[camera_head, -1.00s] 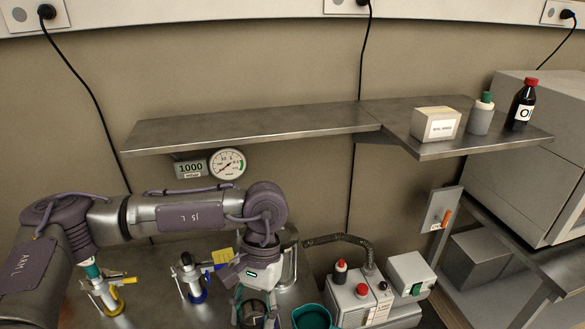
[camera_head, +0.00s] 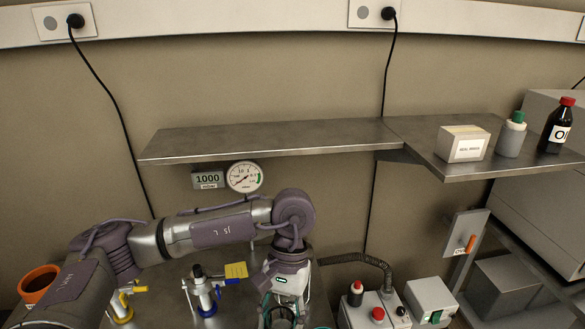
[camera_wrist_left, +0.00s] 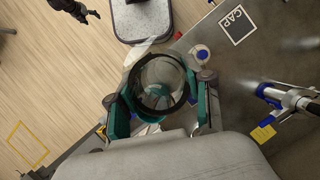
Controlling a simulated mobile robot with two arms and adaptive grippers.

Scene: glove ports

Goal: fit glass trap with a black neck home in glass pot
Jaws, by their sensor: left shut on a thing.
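My left gripper (camera_wrist_left: 160,98) has teal fingers on both sides of the glass trap (camera_wrist_left: 162,72) and is shut on it. The trap's black neck shows as a dark ring facing the left wrist camera. In the head view the left gripper (camera_head: 280,310) points down at the bottom edge, with the trap partly cut off. I cannot make out the glass pot for certain; something teal shows through the trap. A dark claw-like hand, seemingly my right gripper (camera_wrist_left: 78,10), is at the top left of the left wrist view, its opening unclear.
A blue-and-white stand (camera_head: 202,292) with a yellow tag (camera_head: 236,270) is left of the left gripper. A box with red and black knobs (camera_head: 372,315) is to its right. A steel shelf (camera_head: 265,138) hangs behind. A CAP label (camera_wrist_left: 237,25) lies on the bench.

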